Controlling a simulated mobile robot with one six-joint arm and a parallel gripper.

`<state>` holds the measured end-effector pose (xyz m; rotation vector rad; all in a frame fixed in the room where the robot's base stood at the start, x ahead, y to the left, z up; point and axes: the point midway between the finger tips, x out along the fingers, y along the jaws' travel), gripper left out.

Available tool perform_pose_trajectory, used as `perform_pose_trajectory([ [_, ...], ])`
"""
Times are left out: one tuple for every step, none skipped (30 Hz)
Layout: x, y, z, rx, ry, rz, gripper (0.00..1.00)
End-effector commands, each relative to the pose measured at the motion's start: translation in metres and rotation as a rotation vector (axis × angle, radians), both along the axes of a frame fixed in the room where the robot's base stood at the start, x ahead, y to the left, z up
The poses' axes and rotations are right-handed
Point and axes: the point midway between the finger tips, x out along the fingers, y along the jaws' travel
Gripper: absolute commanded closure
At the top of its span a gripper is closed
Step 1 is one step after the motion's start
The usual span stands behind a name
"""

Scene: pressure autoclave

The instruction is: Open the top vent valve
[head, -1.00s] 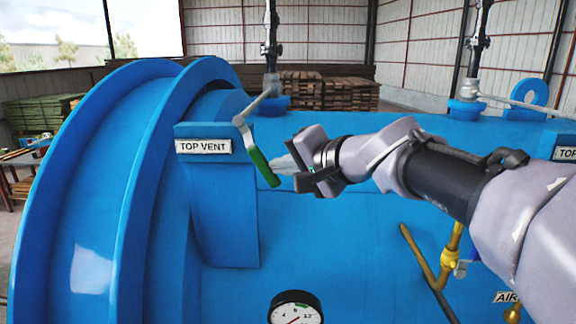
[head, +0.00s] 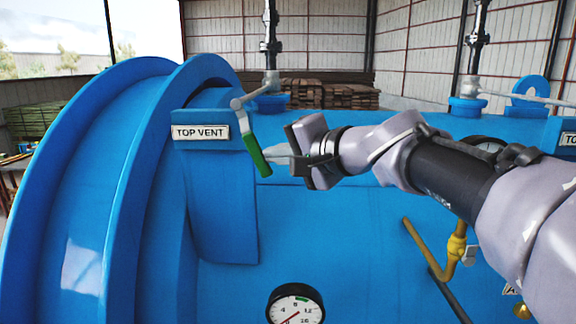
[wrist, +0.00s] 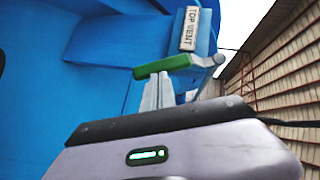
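The top vent valve has a grey lever with a green grip (head: 256,155), hanging down and slightly right in front of the blue vessel. The TOP VENT label (head: 200,132) is just left of it. My gripper (head: 272,154) is right of the green grip, its pale fingers pointing left with the tips at the grip. In the wrist view the green grip (wrist: 163,66) lies crosswise at the tips of my gripper (wrist: 158,80). The fingers are close together and not around the grip. They appear to touch it, but the exact contact is hard to see.
The blue vessel (head: 330,240) fills most of the view, with a large flange (head: 80,190) at left. A pressure gauge (head: 296,305) is below. A yellow pipe (head: 425,245) is at lower right. A second valve pipe (head: 476,60) rises at back right.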

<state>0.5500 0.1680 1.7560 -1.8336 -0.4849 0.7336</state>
Motion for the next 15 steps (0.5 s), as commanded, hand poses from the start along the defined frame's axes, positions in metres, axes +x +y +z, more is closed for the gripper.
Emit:
perform_pose_trajectory([
  [0.000, 0.002, -0.014, 0.025, -0.003, 0.001, 1.00],
  [0.000, 0.004, -0.017, 0.042, -0.003, 0.001, 1.00],
  [0.000, 0.006, -0.020, 0.068, -0.004, 0.001, 1.00],
  [0.001, 0.008, -0.021, 0.089, -0.006, 0.001, 1.00],
  [0.001, 0.010, -0.024, 0.110, -0.005, 0.001, 1.00],
  [0.001, 0.013, -0.025, 0.138, -0.007, 0.001, 1.00],
  [0.001, 0.015, -0.026, 0.159, -0.007, 0.001, 1.00],
  [0.001, 0.017, -0.028, 0.179, -0.008, 0.002, 1.00],
  [0.001, 0.020, -0.028, 0.206, -0.009, 0.002, 1.00],
  [0.001, 0.022, -0.029, 0.224, -0.009, 0.003, 1.00],
  [0.001, 0.024, -0.029, 0.242, -0.009, 0.002, 1.00],
  [0.001, 0.026, -0.029, 0.265, -0.011, 0.002, 1.00],
  [0.001, 0.027, -0.030, 0.280, -0.011, 0.001, 1.00],
  [0.001, 0.029, -0.030, 0.295, -0.011, 0.002, 1.00],
  [0.001, 0.031, -0.030, 0.314, -0.011, 0.001, 1.00],
])
